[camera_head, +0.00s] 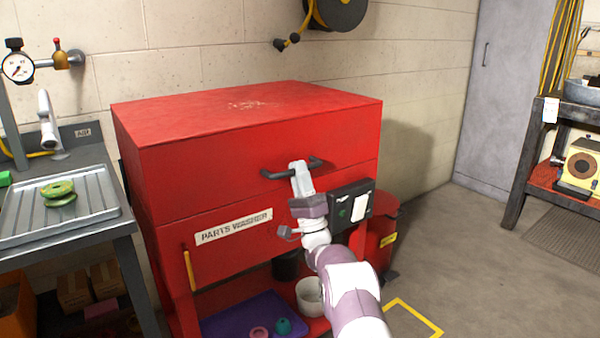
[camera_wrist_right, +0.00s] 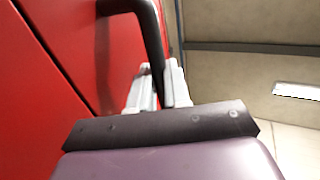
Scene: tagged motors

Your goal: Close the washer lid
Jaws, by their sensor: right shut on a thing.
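The red parts washer (camera_head: 200,178) stands against the wall with its lid (camera_head: 240,105) down on the body; a thin seam runs below the lid's front face. A dark bar handle (camera_head: 275,173) is on the lid's front. My right gripper (camera_head: 298,168) is shut on the handle. In the right wrist view the handle (camera_wrist_right: 150,35) passes between the fingers of my right gripper (camera_wrist_right: 158,85), close to the red front. My left gripper is not in view.
A dark control box (camera_head: 338,208) is on the washer's front, beside my right arm. A sink bench with a drain tray (camera_head: 85,210) stands at the left. A bin (camera_head: 310,296) and purple mat (camera_head: 240,316) lie below the washer.

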